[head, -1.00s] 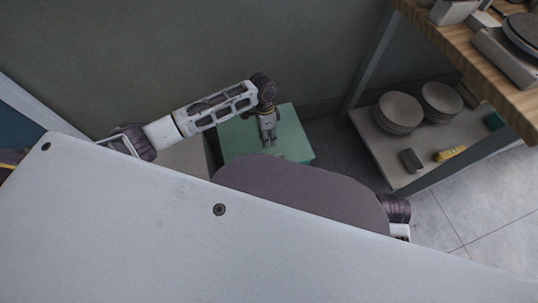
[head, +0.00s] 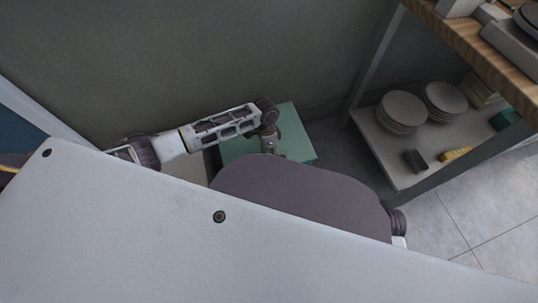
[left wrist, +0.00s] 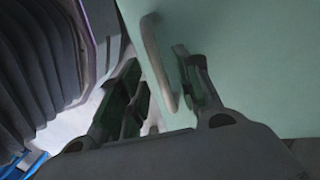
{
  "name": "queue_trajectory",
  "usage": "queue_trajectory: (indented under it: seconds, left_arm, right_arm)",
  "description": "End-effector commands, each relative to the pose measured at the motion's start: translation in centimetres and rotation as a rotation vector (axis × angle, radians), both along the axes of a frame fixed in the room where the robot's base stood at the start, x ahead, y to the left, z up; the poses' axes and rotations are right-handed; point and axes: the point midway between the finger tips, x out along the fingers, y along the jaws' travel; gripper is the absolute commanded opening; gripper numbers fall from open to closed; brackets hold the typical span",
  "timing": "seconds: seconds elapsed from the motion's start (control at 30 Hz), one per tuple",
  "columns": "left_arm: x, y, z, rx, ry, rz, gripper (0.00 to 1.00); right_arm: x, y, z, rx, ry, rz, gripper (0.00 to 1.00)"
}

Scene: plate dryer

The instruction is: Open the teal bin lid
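The teal bin lid (head: 296,135) lies flat below the wall, in the middle of the head view. In the left wrist view the teal surface (left wrist: 250,70) fills the right side, with a pale bar handle (left wrist: 158,62) along its edge. My left gripper (left wrist: 160,75) is open, with one finger on each side of the handle. I cannot tell whether either finger touches it. In the head view my left gripper (head: 268,145) is over the lid, its tips largely hidden behind my own body. My right gripper is out of view.
A shelf unit stands at the right, with a wooden top (head: 490,60) and a lower shelf (head: 408,172). Stacked plates (head: 402,110), a dark block (head: 413,160) and a yellow item (head: 455,154) are on the lower shelf. Wall lies behind the bin.

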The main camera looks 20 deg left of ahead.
Motion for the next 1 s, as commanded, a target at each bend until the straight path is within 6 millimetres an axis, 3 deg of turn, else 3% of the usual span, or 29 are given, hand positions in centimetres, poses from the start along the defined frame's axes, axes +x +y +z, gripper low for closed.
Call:
queue_trajectory:
  seconds: [0.37, 0.63, 1.0]
  left_arm:
    - [-0.04, -0.04, -0.25, 0.0, 0.0, 0.0, 0.34]
    - [-0.04, -0.05, -0.23, 0.0, 0.0, 0.0, 0.0]
    - [-0.01, -0.03, -0.19, 0.0, 0.0, 0.0, 0.0]
  right_arm:
    - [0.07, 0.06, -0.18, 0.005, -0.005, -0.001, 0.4]
    - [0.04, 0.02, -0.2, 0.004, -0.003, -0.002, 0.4]
    - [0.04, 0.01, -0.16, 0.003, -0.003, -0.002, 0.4]
